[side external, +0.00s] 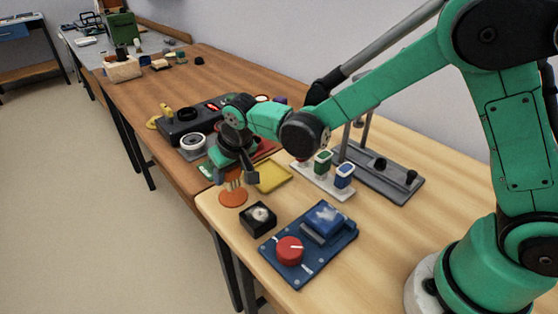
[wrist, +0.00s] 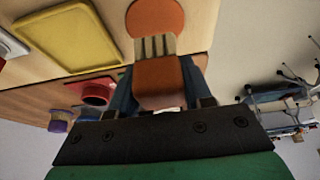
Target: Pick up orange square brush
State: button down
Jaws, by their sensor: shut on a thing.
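The orange square brush (wrist: 157,80) is an orange-brown block with pale tan bristles in separate strips, seen large in the wrist view. My gripper (wrist: 160,88) is shut on its block, with a dark finger on each side. The bristles point away from the gripper, toward a round orange disc (wrist: 155,16). In the side view my gripper (side external: 234,172) points down over the orange disc (side external: 232,197) near the table's edge. Only the pale bristles (side external: 233,183) of the brush show clearly there. I cannot tell whether they touch the disc.
A yellow tray (side external: 271,177) lies right beside the disc. A black box (side external: 258,219) and a blue board with a red knob (side external: 290,250) stand nearer the camera. A white rack with coloured blocks (side external: 322,181) and a grey stand (side external: 385,183) are to the right.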

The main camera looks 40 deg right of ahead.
notch_tip(320, 180, up, 17)
jog(key=shift+f, duration=0.15)
